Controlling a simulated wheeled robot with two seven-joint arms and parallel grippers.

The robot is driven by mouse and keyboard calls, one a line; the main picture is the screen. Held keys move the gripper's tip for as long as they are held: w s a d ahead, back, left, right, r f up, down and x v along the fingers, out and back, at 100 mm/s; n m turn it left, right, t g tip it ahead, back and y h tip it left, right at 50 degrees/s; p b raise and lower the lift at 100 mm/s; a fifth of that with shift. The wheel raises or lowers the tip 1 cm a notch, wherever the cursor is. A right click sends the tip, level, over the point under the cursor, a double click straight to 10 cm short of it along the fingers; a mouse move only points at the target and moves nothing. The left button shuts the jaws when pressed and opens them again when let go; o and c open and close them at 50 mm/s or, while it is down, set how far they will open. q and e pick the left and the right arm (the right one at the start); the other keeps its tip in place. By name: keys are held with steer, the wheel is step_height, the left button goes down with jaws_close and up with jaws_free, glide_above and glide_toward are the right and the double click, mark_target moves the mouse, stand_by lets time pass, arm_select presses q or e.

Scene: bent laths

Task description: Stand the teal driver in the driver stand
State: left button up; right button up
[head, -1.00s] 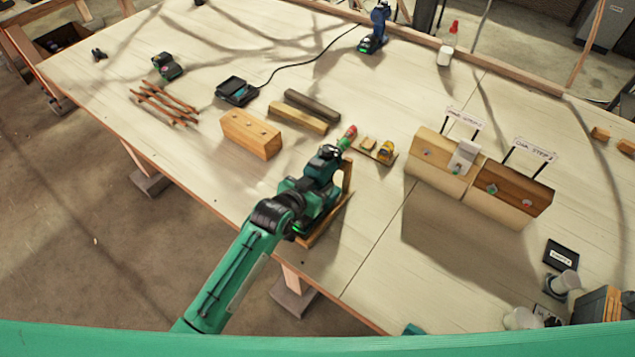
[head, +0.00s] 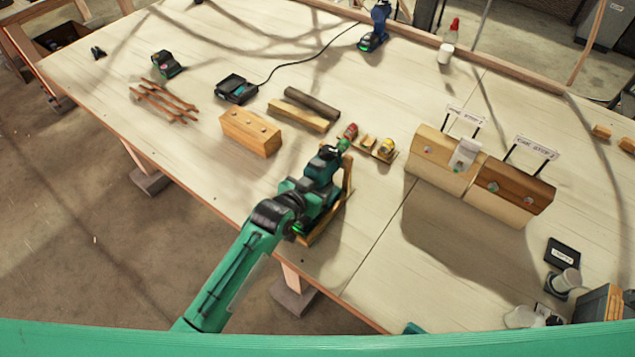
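The teal driver (head: 322,166) is in the head view, a little below the middle, near the table's front edge. It looks upright, with its nose toward the back right and a small green light low down. The wooden driver stand (head: 328,228) shows beside and under it, with a post on the right. Whether the driver's foot rests fully in the stand is hidden. My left gripper (head: 297,194) is at the driver's handle, coming from the lower left. Its fingers are hidden, so its grip cannot be seen. My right gripper is not in view.
A small tray (head: 383,153) with coloured items is close behind. Two curved forms (head: 445,162) (head: 508,190) with signs stand right. A blue driver (head: 375,28) stands at the back.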

arm_select(q)
steer(key=shift+w+r, duration=0.1)
steer(key=shift+r, duration=0.05)
steer(key=o, duration=1.4)
steer(key=shift+o, duration=0.2)
steer(key=shift+f, duration=0.3)
steer(key=b+v, duration=0.3)
steer(key=v, duration=1.1)
steer(key=shift+d+r, duration=0.1)
